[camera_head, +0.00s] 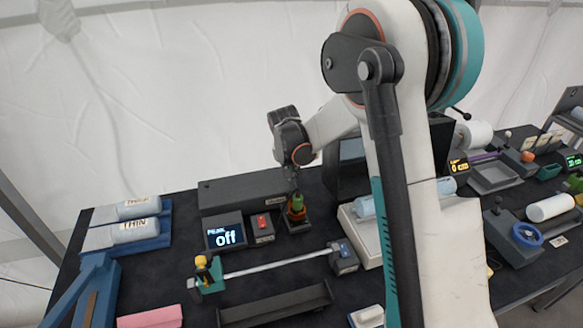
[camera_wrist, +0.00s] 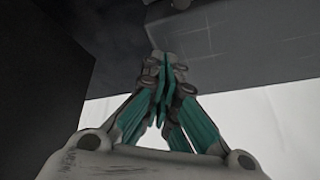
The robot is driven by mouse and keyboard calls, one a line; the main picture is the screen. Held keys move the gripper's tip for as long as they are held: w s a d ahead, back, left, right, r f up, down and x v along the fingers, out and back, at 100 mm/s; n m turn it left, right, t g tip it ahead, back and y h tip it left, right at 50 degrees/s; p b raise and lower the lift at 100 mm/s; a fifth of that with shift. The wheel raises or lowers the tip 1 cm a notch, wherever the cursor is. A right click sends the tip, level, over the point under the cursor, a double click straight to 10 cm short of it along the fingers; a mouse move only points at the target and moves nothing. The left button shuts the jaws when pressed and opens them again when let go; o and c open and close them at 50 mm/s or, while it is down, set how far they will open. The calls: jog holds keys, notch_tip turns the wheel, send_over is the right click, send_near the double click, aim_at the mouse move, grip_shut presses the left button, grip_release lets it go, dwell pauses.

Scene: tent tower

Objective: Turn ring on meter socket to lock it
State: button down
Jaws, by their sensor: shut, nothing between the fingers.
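A small dark block (camera_head: 298,226) carries an upright green and orange piece (camera_head: 296,206), which may be the meter socket with its ring; it is too small to tell the ring apart. No socket or ring can be made out in the wrist view.
A box with a red switch (camera_head: 262,222) stands between display and socket block. A long dark box (camera_head: 240,194) lies behind. A pale rod on a teal fixture (camera_head: 208,274) crosses in front. Blue racks with cylinders (camera_head: 131,228) stand left. My arm hides part of the table's middle.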

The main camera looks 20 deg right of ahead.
aim_at(289, 187)
jog(key=shift+s+a+f+b, duration=0.1)
jog(key=shift+s+a, duration=0.25)
jog(key=shift+s, duration=0.2)
jog(key=shift+s+a+r+b, duration=0.1)
jog(key=shift+s+a, duration=0.3)
jog(key=shift+s, duration=0.2)
jog(key=shift+s+a+f+b, duration=0.1)
jog(key=shift+s+a, duration=0.25)
jog(key=shift+s, duration=0.2)
jog(key=shift+a+n, duration=0.25)
jog(key=shift+n, duration=0.05)
